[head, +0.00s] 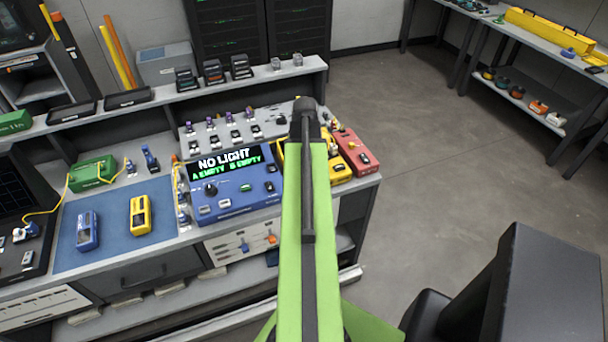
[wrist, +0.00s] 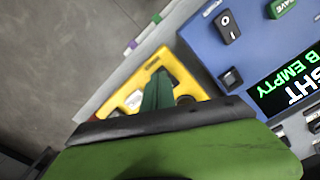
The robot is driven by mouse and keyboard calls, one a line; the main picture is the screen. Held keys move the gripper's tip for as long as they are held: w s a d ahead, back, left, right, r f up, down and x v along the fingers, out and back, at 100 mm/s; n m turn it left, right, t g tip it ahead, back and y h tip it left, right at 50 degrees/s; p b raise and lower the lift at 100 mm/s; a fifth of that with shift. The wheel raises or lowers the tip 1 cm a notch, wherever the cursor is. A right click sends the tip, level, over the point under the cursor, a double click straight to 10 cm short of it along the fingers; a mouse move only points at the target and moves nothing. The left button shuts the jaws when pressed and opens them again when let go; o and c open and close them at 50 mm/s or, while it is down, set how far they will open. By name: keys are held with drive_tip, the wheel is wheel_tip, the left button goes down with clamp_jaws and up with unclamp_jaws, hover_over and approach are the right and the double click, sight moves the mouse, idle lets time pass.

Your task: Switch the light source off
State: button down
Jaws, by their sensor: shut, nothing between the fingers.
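The blue unit (head: 235,208) on the bench has a display (head: 228,162) reading "NO LIGHT", "A EMPTY" and "B EMPTY". I cannot tell for sure which device is the light source. In the wrist view the blue unit (wrist: 203,42) shows a black rocker switch (wrist: 227,27) marked O and I, and a smaller black switch (wrist: 231,79). A yellow device (head: 338,167) stands to its right, partly behind my arm. My gripper (wrist: 158,82) is shut and empty, seen over the yellow device (wrist: 127,91). It is apart from the rocker switch. In the head view my arm hides the fingers.
A red device (head: 352,150) sits at the bench's right end. A blue mat (head: 110,213) holds a blue handheld (head: 88,230) and a yellow handheld (head: 140,215). A green box (head: 92,173) stands behind it. The floor (head: 450,150) to the right is clear.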

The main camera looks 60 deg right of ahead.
drive_tip(key=shift+f+b, duration=0.7)
drive_tip(key=shift+f, duration=0.05)
wheel_tip(320, 180, up, 7)
drive_tip(key=p, duration=0.7)
drive_tip(key=shift+r, duration=0.15)
idle(0.3)
